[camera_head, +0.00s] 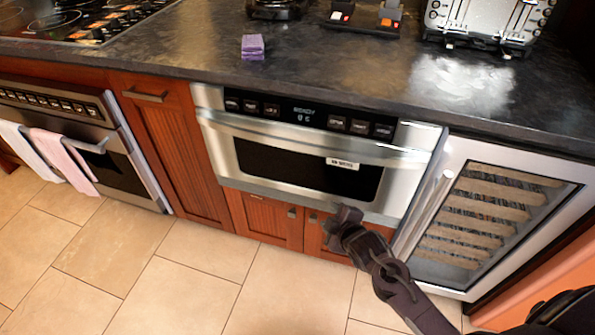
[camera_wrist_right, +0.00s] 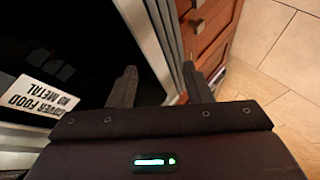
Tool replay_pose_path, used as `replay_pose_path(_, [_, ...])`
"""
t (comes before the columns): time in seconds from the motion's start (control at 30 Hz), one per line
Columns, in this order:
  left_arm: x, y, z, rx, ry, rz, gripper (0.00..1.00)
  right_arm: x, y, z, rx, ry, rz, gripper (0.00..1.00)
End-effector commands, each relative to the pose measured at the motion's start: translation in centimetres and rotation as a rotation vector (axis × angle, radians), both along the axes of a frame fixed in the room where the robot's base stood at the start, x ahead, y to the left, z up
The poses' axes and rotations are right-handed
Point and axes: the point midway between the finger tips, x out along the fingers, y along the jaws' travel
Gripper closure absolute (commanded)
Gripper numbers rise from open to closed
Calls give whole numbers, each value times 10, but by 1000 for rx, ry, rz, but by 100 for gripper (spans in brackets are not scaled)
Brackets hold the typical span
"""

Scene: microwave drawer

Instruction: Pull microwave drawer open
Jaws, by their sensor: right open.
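The microwave drawer (camera_head: 300,165) is a stainless steel front with a dark window, set under the counter. It looks shut, with its front in line with the cabinets. Its curved silver handle (camera_head: 270,134) runs across the top of the front, below the black control panel (camera_head: 310,115). My right gripper (camera_head: 345,215) is in front of the drawer's lower right edge, below the handle. In the right wrist view the gripper (camera_wrist_right: 160,85) is open, its fingers apart with a silver edge of the drawer behind them. My left gripper is not in view.
A wine cooler (camera_head: 490,215) with a vertical handle stands right of the drawer. Wooden cabinet doors (camera_head: 265,215) are below it. An oven (camera_head: 80,140) with towels is at the left. A purple sponge (camera_head: 252,46) lies on the dark counter (camera_head: 330,70). The tiled floor (camera_head: 180,290) in front is clear.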

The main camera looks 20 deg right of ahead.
Motion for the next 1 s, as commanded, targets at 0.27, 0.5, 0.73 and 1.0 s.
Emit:
replay_pose_path(0.27, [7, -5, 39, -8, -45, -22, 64, 10, 28, 94, -186, -285, 157, 55])
replay_pose_path(0.5, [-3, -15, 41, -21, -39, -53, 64, 26, 33, 152, -426, -540, 271, 55])
replay_pose_path(0.73, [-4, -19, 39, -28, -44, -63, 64, 40, 37, 166, -491, -610, 291, 55])
replay_pose_path(1.0, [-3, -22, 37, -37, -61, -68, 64, 80, 45, 166, -488, -608, 290, 55])
